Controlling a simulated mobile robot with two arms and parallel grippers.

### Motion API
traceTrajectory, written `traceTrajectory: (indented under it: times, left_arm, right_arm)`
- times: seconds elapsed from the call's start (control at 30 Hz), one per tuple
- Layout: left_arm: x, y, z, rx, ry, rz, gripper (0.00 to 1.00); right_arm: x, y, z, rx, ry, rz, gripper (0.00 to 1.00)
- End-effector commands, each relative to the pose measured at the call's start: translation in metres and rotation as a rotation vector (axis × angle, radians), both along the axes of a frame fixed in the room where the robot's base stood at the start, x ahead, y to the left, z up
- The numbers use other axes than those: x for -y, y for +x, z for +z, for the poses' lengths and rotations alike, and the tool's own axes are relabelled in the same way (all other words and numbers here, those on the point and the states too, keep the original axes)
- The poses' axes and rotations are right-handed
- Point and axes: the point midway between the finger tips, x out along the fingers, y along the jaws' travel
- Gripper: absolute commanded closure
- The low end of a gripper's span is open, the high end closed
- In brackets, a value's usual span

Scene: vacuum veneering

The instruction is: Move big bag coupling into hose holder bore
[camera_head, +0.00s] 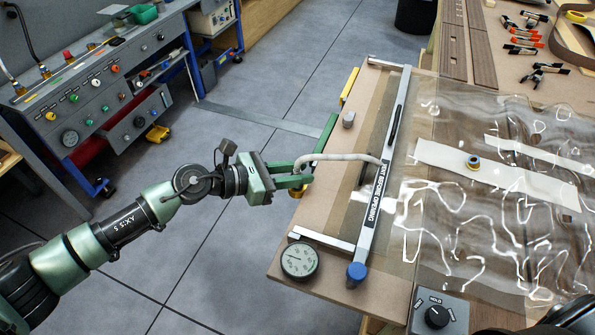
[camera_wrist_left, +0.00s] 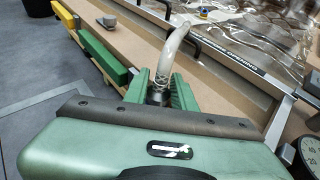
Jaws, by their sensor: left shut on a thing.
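My left gripper (camera_head: 303,173) is over the left edge of the bench, its two green fingers shut on the end of a pale flexible hose (camera_head: 340,157). In the left wrist view the metal coupling (camera_wrist_left: 157,97) at the hose end sits between the fingers; its lower end is hidden by the gripper body. The hose (camera_wrist_left: 174,50) arches up from the coupling and runs right, toward the bag's clamp bar. The clear vacuum bag (camera_head: 470,210) lies on the bench. I cannot identify the hose holder or its bore for sure. My right gripper is not in view.
The bench (camera_head: 320,225) has a green bar (camera_head: 325,138) and a yellow bar (camera_head: 349,86) along its left edge. A small grey piece (camera_head: 348,119), a dial gauge (camera_head: 299,261) and a blue knob (camera_head: 357,272) are nearby. A control console (camera_head: 95,90) stands left across open floor.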

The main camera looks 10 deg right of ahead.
Motion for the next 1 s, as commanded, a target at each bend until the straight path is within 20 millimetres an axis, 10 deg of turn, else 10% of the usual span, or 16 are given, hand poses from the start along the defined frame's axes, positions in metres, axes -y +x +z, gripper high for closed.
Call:
traceTrajectory:
  times: [0.13,0.17,0.27,0.67,1.0]
  left_arm:
    - [0.000,0.000,-0.005,0.000,0.000,0.000,1.00]
    - [0.000,0.000,-0.004,0.000,0.000,0.000,0.72]
    - [0.000,0.000,-0.003,0.000,-0.001,0.000,0.49]
    - [-0.007,-0.001,-0.003,0.000,0.000,0.000,0.49]
    - [-0.059,-0.011,0.013,0.000,0.001,0.002,0.49]
  right_arm:
    - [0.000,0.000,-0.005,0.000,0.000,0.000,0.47]
    - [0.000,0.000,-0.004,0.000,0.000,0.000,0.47]
    - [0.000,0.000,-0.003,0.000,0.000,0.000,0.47]
    - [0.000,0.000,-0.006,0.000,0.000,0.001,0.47]
    - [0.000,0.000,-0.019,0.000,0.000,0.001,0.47]
